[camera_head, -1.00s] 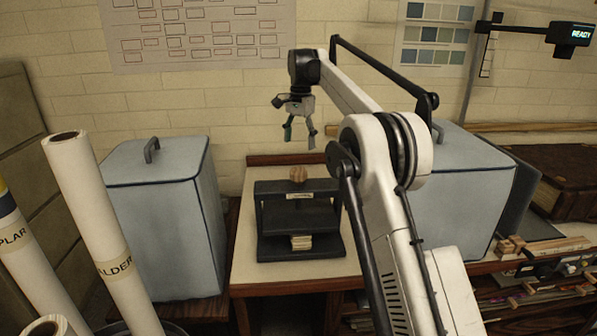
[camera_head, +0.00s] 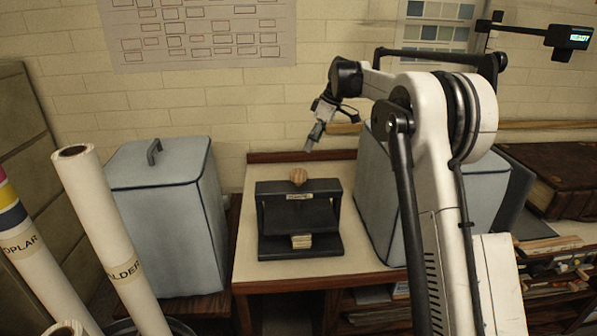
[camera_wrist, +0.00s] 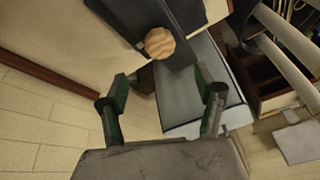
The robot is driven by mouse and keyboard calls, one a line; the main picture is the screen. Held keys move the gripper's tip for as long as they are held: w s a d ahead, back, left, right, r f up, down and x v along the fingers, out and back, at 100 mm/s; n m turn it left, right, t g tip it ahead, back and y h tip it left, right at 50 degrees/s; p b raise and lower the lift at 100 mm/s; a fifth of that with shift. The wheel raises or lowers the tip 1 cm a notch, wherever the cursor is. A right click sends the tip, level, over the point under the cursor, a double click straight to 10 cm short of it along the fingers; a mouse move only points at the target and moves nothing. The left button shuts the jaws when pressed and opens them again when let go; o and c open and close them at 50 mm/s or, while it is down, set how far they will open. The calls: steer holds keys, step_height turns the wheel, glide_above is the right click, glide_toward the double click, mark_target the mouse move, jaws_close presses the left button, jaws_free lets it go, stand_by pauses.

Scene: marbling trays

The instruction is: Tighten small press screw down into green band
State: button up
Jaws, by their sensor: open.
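The small press (camera_head: 299,222) is a dark frame standing on the pale worktop. Its screw has a round wooden knob (camera_head: 298,177) on top, which also shows in the wrist view (camera_wrist: 159,43). A stack of pale blocks or sheets (camera_head: 301,241) sits in the press at its base. My gripper (camera_head: 309,149) is above and behind the press, tilted down, apart from the knob. In the wrist view my gripper (camera_wrist: 162,98) has its two green-and-black fingers spread, with nothing between them. No green band on the screw can be made out.
A grey-blue lidded bin (camera_head: 165,215) stands left of the press and another (camera_head: 378,195) stands right of it, partly behind my arm. Paper rolls (camera_head: 110,230) stand at front left. The worktop (camera_head: 262,276) around the press is clear.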

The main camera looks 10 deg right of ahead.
mark_target(300, 171)
steer(key=a+f, duration=0.1)
steer(key=f, duration=0.3)
steer(key=w+a+f+n+p, duration=0.1)
steer(key=a+f, duration=0.1)
steer(key=f, duration=0.2)
steer(key=a+f+n, duration=0.1)
steer(key=f, duration=0.3)
steer(key=shift+w+a+f+p, duration=0.3)
steer(key=shift+w+f+p, duration=0.05)
steer(key=shift+c, duration=0.4)
steer(key=c, duration=1.1)
